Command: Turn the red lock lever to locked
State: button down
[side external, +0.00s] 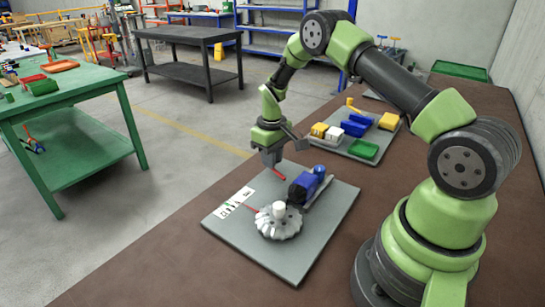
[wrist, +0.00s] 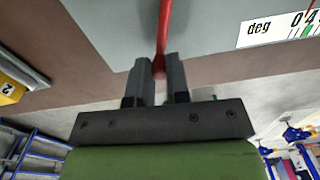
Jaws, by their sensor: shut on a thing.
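The red lock lever (side external: 279,174) is a thin red bar on the grey plate (side external: 335,213), at the far side of the blue jack body (side external: 303,188). In the wrist view the red lever (wrist: 163,30) runs down from the top edge to between my fingers. My gripper (wrist: 159,75) is shut on the lever's end, one finger on each side. In the side view my gripper (side external: 272,160) is low, over the plate's far edge. The fingertips are small there, and the lever's grip is partly hidden.
A white fluted wheel (side external: 279,225) with a red pointer (side external: 253,210) is nearer on the plate, beside a white scale card (side external: 233,201). A tray (side external: 340,146) of blue, yellow and green parts lies behind. Bare brown bench lies at left front.

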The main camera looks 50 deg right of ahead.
jog(key=shift+a, duration=0.1)
jog(key=c, duration=1.1)
grip_release()
jog(key=shift+r, duration=0.1)
notch_tip(320, 180, up, 10)
